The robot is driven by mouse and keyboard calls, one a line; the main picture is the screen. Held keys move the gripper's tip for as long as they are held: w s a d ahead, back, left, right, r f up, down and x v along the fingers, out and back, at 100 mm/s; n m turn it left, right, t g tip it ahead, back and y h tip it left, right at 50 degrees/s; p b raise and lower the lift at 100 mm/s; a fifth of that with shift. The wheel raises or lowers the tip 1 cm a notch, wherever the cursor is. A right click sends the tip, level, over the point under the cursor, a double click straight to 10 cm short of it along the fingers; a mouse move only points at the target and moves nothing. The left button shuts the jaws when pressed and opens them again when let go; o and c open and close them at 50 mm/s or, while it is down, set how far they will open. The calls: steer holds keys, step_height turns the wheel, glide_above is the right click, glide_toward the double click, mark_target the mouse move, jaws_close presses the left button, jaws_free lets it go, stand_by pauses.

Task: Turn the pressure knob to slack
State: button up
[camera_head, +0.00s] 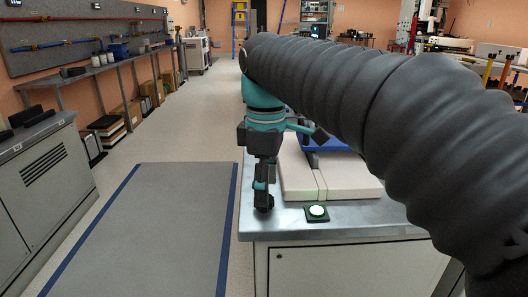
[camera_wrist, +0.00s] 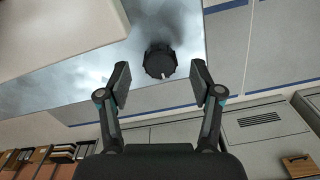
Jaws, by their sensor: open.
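The pressure knob (camera_wrist: 159,62) is a round black knob with a small white mark on its edge nearest my gripper in the wrist view. It sits on the metal table top near an edge. My gripper (camera_wrist: 160,76) is open, with one finger on each side of the knob and visible gaps between. In the head view my gripper (camera_head: 263,184) points down at the table's front left corner. A dark round shape (camera_head: 264,203), apparently the knob, shows at its tip there. Whether the fingers touch the knob is not visible in that view.
Pale blocks (camera_head: 298,178) and a blue item (camera_head: 330,146) lie on the metal table (camera_head: 355,220) right of my gripper. My arm hides much of the right. A blue-edged floor mat (camera_head: 150,225) lies clear at left.

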step_height(320, 180, up, 10)
steer(key=shift+f, duration=0.15)
steer(key=shift+s, duration=0.1)
stand_by(0.4)
